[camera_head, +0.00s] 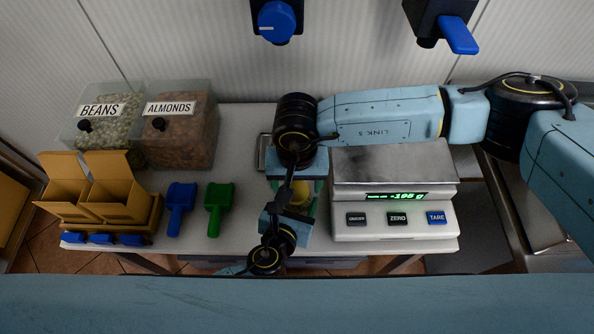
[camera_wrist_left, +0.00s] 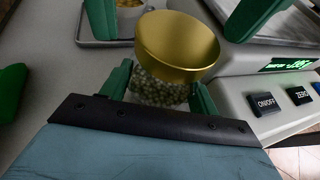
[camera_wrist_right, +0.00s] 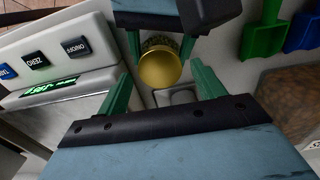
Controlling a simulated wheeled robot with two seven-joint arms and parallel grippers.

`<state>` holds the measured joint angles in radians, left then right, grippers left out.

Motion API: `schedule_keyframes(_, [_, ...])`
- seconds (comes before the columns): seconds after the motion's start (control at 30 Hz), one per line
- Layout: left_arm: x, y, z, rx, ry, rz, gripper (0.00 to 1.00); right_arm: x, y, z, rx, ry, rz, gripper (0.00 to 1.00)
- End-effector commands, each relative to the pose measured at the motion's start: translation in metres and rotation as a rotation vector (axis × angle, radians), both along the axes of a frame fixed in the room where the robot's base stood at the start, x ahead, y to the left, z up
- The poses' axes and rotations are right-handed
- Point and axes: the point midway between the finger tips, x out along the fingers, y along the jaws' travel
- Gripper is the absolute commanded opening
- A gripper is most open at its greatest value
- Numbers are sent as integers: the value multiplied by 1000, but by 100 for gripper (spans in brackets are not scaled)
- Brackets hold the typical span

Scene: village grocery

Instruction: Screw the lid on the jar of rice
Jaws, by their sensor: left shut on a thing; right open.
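A small clear jar (camera_wrist_left: 158,90) with greenish-grey grains stands between the fingers of my left gripper (camera_wrist_left: 162,92), which is shut on it. A gold lid (camera_wrist_left: 178,45) sits over the jar's mouth and looks a little tilted and off-centre; I cannot tell whether it is threaded on. The lid also shows in the right wrist view (camera_wrist_right: 160,68) and, partly covered by my arms, in the head view (camera_head: 303,193). My right gripper (camera_wrist_right: 163,88) is open, its fingers on either side of the lid with gaps, not touching it.
A scale (camera_head: 393,187) reading -195 g stands right of the jar. A metal tray (camera_wrist_right: 172,96) lies behind the jar. Green (camera_head: 218,205) and blue (camera_head: 180,205) scoops, cardboard boxes (camera_head: 120,190) and bins of beans (camera_head: 110,122) and almonds (camera_head: 180,137) are at the left.

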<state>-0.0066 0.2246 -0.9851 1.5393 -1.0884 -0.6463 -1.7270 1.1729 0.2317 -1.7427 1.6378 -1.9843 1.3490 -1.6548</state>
Motion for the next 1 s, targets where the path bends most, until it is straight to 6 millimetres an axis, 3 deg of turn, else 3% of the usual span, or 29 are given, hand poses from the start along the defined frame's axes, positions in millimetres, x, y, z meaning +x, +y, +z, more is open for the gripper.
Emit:
schedule_keyframes(0.17, [0, 1, 0, 1, 0, 1, 0, 0, 0, -12, -1, 1, 0, 68])
schedule_keyframes(0.47, [0, 1, 0, 1, 0, 1, 0, 0, 0, -13, 0, 0, 1, 67])
schedule_keyframes(0.8, [0, 1, 0, 2, -1, 1, 0, 0, 0, -12, 0, 0, 1, 23])
schedule_keyframes(1.0, [0, 1, 0, 2, -1, 1, 0, 0, 0, -12, 0, 0, -74, 23])
